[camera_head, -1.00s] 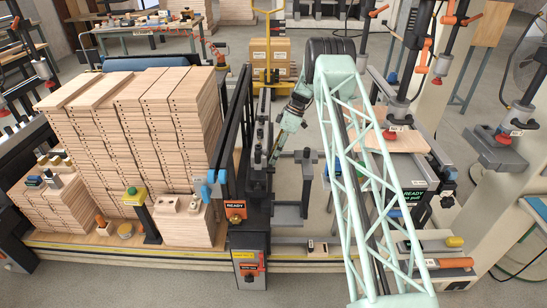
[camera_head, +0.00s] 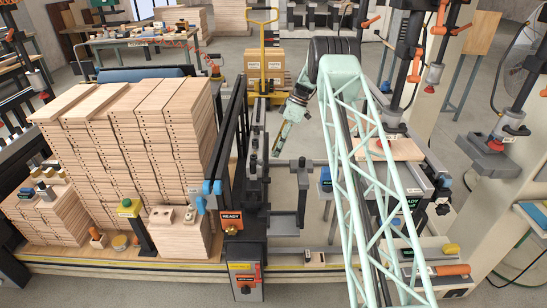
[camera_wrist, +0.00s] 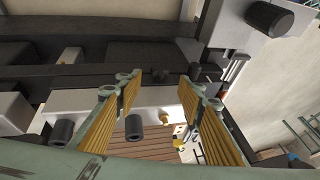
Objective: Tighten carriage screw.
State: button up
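My gripper (camera_wrist: 160,105) is open in the wrist view, its two ribbed yellow pads apart with nothing held. Dark cylindrical knobs show lower left (camera_wrist: 65,131), behind the left finger and at the upper right (camera_wrist: 268,18). In the head view my gripper (camera_head: 277,147) points down beside the black carriage machine (camera_head: 256,165). The carriage screw cannot be made out for certain there.
Stacked bored boards (camera_head: 140,150) fill the bench left of the machine. An orange READY sign (camera_head: 231,218) and a grey control box (camera_head: 247,281) are at its front. A pallet jack (camera_head: 263,60) with cartons stands behind. Drilling stations stand at right.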

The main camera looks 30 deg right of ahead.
jog(key=shift+v, duration=1.25)
jog(key=shift+r, duration=0.1)
